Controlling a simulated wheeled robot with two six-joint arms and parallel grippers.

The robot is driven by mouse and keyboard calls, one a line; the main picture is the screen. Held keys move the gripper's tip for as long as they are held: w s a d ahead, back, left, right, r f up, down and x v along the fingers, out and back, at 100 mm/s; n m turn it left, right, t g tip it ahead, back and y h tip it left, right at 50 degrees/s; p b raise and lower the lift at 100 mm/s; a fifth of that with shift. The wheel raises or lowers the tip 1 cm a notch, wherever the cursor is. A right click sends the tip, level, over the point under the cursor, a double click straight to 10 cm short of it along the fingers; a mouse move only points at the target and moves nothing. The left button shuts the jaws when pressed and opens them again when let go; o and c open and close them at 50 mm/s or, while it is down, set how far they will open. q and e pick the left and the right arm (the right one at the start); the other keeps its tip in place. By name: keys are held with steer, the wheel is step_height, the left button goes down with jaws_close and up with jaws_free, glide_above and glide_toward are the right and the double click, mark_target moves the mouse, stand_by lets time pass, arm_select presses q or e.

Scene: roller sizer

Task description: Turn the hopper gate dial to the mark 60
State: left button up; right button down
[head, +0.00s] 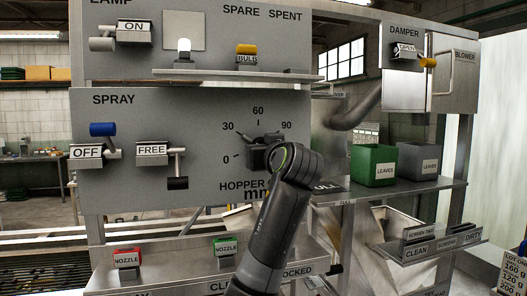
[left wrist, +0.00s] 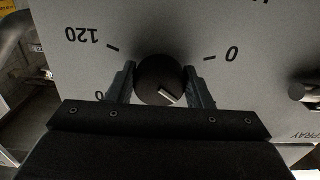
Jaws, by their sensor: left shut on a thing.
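The hopper gate dial (left wrist: 153,73) is a dark round knob on a grey panel, with a pale pointer line on its face. In the left wrist view, which is upside down, the line slants toward the lower right, roughly the 30 side; the exact reading is unclear. My left gripper (left wrist: 160,88) is shut on the knob, one finger on each side. In the head view my left gripper (head: 262,152) covers the dial, with the marks 0, 30, 60 (head: 258,111) and 90 around it. The mark 120 shows in the wrist view. My right gripper is not in view.
The spray levers (head: 103,130) are left of the dial on the same panel. A shelf (head: 215,74) with a white and a yellow bulb juts out above. Green and grey leaves bins (head: 373,166) stand at right. Nozzles (head: 126,258) sit on the lower ledge.

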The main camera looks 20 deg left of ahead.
arm_select(q)
steer(key=shift+m, duration=0.3)
steer(key=m, duration=0.4)
steer(key=shift+m+b, duration=0.4)
steer(key=m, duration=0.5)
steer(key=shift+s+a+r, duration=0.1)
steer(key=shift+m, duration=0.3)
steer(key=o, duration=1)
steer(key=shift+b+v, duration=4.35)
steer(key=shift+v, duration=4.35)
